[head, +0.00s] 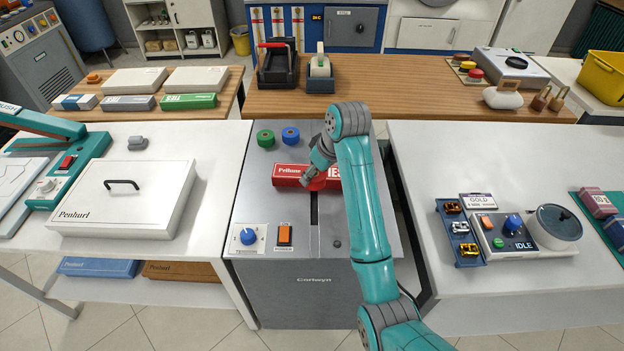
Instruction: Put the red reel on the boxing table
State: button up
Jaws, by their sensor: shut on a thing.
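My gripper (318,171) is over the grey steel machine in the middle, pointing down and partly hidden by my teal arm. It is shut on the red reel (316,185), a small red disc showing under the fingers. The reel is in front of a long red box (287,174) of similar colour, so its outline is hard to make out. I cannot tell whether the reel touches the machine top. A green reel (265,138) and a blue reel (290,136) stand at the back left of that top. Nothing visible labels a table as the boxing table.
A left white table (205,140) holds a large white box (122,198) and a teal sealer (85,155). Wooden tables (400,90) stand behind, one with a tape dispenser (320,75).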

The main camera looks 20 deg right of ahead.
jog(key=shift+f, duration=4.2)
jog(key=shift+f, duration=0.1)
jog(key=o, duration=1.2)
jog(key=shift+c, duration=0.2)
